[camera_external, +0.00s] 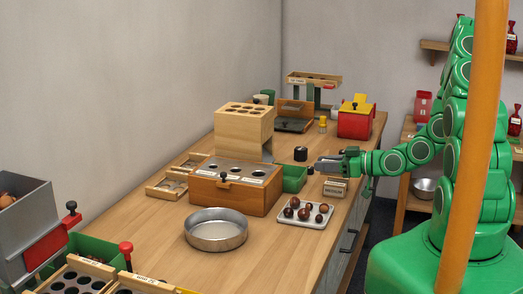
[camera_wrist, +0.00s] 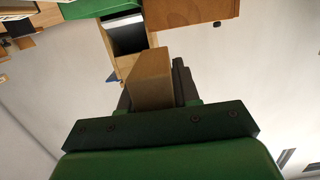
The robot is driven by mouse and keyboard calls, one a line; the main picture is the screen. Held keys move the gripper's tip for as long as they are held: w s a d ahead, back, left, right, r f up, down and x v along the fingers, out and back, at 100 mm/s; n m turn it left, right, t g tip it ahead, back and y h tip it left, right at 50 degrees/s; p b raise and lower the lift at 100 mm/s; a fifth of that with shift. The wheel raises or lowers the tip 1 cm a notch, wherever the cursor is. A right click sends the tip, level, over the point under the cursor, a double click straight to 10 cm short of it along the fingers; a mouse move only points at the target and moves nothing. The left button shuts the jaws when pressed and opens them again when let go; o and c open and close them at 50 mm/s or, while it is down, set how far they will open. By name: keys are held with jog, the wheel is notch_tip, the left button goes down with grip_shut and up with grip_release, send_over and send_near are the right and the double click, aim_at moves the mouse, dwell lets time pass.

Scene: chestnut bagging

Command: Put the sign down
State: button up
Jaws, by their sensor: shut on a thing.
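The sign (camera_external: 335,188) is a small wooden block with a dark-lettered label on its front. It is upright near the right edge of the wooden counter (camera_external: 262,232), just behind the white tray; I cannot tell whether its base touches the counter. My gripper (camera_external: 328,166) comes in from the right and is shut on the sign from above. In the wrist view the sign (camera_wrist: 150,78) shows as a plain wooden block between the dark fingers of my gripper (camera_wrist: 152,92). Its label is hidden there.
A white tray (camera_external: 304,225) with several chestnuts lies in front of the sign. A green bin (camera_external: 294,179) and a wooden box (camera_external: 235,194) with holes stand to the left. A round metal pan (camera_external: 216,232) is farther forward. A small black cylinder (camera_external: 300,153) stands behind.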

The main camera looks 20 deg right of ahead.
jog(key=shift+r, duration=0.3)
